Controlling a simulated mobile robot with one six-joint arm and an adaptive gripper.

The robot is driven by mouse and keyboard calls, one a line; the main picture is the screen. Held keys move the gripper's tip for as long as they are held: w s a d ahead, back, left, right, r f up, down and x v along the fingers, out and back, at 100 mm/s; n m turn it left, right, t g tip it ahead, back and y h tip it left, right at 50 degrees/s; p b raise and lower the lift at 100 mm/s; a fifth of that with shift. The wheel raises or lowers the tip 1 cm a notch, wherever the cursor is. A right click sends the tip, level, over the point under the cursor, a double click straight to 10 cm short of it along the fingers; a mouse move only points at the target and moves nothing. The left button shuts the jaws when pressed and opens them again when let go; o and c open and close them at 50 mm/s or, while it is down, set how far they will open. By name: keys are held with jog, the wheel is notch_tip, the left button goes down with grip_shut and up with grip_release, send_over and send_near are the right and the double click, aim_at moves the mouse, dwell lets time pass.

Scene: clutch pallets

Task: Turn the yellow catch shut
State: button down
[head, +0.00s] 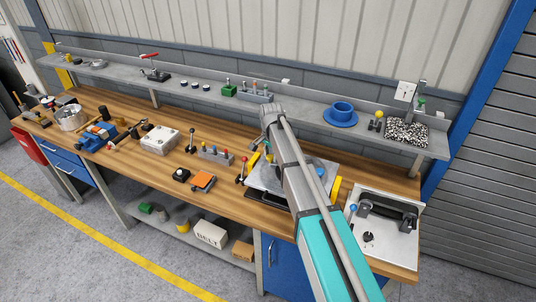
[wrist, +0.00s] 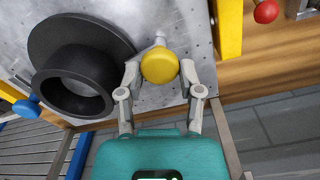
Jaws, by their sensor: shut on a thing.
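The yellow catch (wrist: 159,66) is a round yellow knob with a short pale lever at its far side, on a grey metal plate (wrist: 184,21) in the wrist view. My gripper (wrist: 160,72) has one finger on each side of the knob and is shut on it. A black flanged ring (wrist: 72,48) lies on the plate to the left of the knob. In the head view the plate (head: 262,176) shows partly on the bench, and my arm hides the catch and my fingers.
A yellow upright bar (wrist: 229,27) stands right of the knob, with a red ball knob (wrist: 266,11) beyond it. A blue knob (wrist: 26,108) is at left. A metal panel with black handles (head: 386,222) lies right of my arm. The shelf behind holds a blue flanged part (head: 341,113).

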jog(key=shift+w+a+m, duration=0.1)
jog(key=shift+a+m, duration=0.1)
jog(key=shift+m, duration=0.3)
jog(key=shift+c, duration=1.3)
grip_release()
jog(key=shift+a, duration=0.1)
